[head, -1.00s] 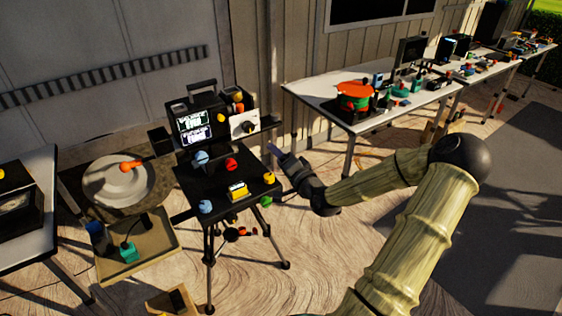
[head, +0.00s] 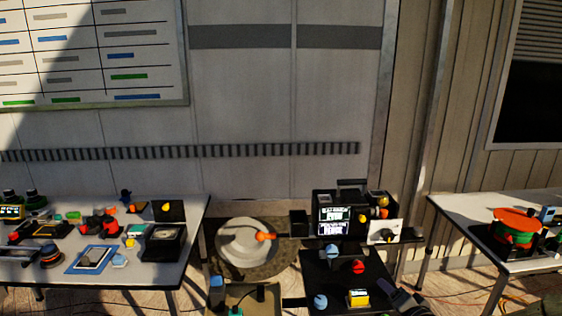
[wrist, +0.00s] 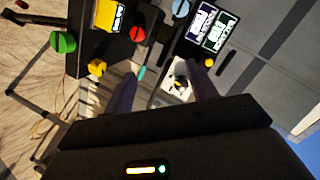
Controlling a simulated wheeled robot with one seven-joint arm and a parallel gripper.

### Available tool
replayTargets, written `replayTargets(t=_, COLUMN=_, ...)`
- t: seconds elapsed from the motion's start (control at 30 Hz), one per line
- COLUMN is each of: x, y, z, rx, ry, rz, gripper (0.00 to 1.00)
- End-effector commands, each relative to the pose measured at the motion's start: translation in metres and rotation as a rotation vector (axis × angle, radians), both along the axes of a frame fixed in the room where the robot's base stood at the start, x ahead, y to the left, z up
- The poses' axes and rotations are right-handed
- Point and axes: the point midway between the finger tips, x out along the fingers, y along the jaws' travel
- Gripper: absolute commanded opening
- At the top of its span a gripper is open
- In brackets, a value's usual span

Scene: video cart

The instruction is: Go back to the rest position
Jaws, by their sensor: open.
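My gripper (wrist: 162,95) is open and empty in the wrist view. Its two fingers point toward the video cart, with the cart's white panel with a black knob (wrist: 179,84) showing between them. In the head view only the end of my gripper (head: 405,299) shows, at the bottom edge, at the right front corner of the cart's black shelf (head: 335,270). The rest of my arm is out of that view. I cannot tell the exact gap between the fingers and the cart.
The cart carries lit screens (head: 334,221), a red knob (head: 358,266), blue knobs (head: 320,301) and a yellow block (head: 358,298). A cluttered table (head: 190,215) stands at left, another table (head: 450,215) at right. A white dish (head: 232,246) is beside the cart.

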Motion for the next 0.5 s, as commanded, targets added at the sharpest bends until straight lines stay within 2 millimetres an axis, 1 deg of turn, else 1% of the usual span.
replayTargets(t=0.03, x=-0.002, y=0.018, z=-0.007, rx=-0.058, ry=0.068, rz=0.049, gripper=0.57)
replayTargets(t=0.1, x=-0.008, y=0.034, z=-0.019, rx=-0.131, ry=0.158, rz=0.101, gripper=0.57)
replayTargets(t=0.2, x=-0.02, y=0.053, z=-0.03, rx=-0.237, ry=0.277, rz=0.17, gripper=0.57)
replayTargets(t=0.33, x=-0.038, y=0.072, z=-0.037, rx=-0.366, ry=0.413, rz=0.247, gripper=0.57)
replayTargets(t=0.5, x=-0.066, y=0.089, z=-0.033, rx=-0.519, ry=0.564, rz=0.33, gripper=0.57)
